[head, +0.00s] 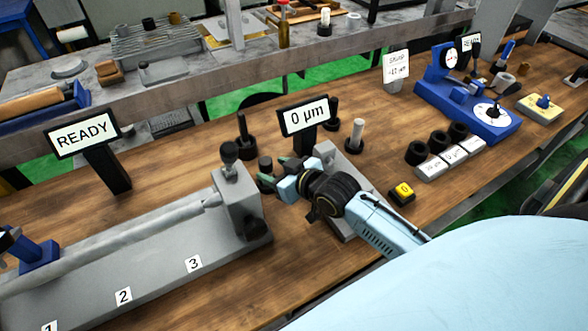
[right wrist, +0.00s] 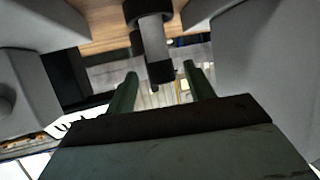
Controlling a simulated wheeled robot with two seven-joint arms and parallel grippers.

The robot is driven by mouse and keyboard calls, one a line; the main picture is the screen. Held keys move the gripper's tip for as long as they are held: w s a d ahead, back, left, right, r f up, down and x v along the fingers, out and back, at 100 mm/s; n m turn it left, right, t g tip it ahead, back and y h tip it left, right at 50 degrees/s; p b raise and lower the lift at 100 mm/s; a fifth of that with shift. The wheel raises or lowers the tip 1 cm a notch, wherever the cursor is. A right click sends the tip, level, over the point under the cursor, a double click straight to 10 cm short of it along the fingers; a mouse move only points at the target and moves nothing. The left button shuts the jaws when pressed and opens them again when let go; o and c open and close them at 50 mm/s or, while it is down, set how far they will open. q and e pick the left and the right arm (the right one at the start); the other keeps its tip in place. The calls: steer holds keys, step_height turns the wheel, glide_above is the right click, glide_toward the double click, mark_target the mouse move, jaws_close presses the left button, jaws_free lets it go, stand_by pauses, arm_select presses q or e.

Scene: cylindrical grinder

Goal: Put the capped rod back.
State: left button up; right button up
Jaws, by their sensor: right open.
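A short grey rod with dark caps (right wrist: 152,38) shows in the right wrist view, just ahead of and between my right fingertips. My right gripper (right wrist: 158,82) is open, with its two green fingers apart on either side of the rod's lower cap; I cannot tell whether they touch it. In the head view my right gripper (head: 278,176) is left of the grey stand under the 0 µm display (head: 303,117). A dark capped end (head: 265,166) shows at its fingertips there; the rest is hidden. My left gripper is not in view.
A grey fixture with a long bar (head: 130,245) lies at left. A dark post (head: 243,138) and a pale rod on a dark base (head: 356,134) stand nearby. A yellow button box (head: 401,193), black rings (head: 437,142) and a blue gauge stand (head: 470,105) are at right.

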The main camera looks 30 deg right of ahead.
steer(key=p+v, duration=0.1)
steer(key=v, duration=0.8)
steer(key=shift+s, duration=0.25)
